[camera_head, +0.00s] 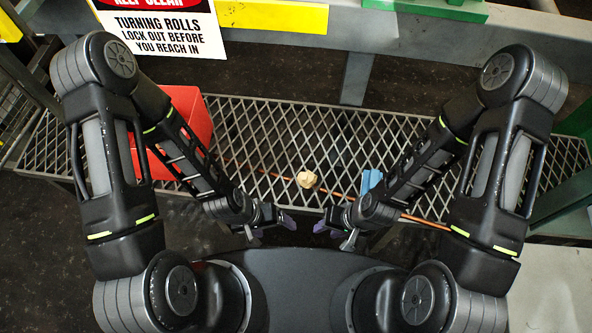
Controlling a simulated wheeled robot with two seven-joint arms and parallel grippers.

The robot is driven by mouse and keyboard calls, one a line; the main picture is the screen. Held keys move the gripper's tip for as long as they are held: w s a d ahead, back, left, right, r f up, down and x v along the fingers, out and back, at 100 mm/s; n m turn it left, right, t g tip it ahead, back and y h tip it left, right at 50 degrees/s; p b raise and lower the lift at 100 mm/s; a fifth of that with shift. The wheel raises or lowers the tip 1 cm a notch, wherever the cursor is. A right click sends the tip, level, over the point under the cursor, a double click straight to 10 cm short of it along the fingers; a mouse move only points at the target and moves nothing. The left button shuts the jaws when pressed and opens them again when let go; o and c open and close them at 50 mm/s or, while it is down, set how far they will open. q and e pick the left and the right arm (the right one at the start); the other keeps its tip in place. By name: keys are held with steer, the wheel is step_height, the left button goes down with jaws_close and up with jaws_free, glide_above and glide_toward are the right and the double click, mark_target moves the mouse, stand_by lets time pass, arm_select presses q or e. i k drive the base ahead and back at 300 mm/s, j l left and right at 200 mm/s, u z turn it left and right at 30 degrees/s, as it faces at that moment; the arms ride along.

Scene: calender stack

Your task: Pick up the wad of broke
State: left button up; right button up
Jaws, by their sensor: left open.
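The wad of broke (307,179) is a small cream, crumpled lump. It lies on the grey metal grating, near the middle of the view, beside a thin copper-brown rod. My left gripper (274,225) is open and empty, below and to the left of the wad, apart from it. My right gripper (335,233) is below and to the right of the wad, also apart from it. Its fingers look spread, with nothing seen between them.
A red bin (184,122) stands on the grating (270,130) at left, partly behind my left arm. A blue object (370,181) lies near my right forearm. The copper rod (345,194) crosses the grating. A warning sign (165,32) and beam are at the back.

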mark_target(307, 179)
steer(key=k, duration=0.65)
steer(key=z, duration=2.95)
steer(key=k+j, duration=1)
steer(key=k, duration=0.25)
steer(key=k+j, duration=0.5)
steer(key=k+z, duration=0.05)
steer(key=k, duration=0.05)
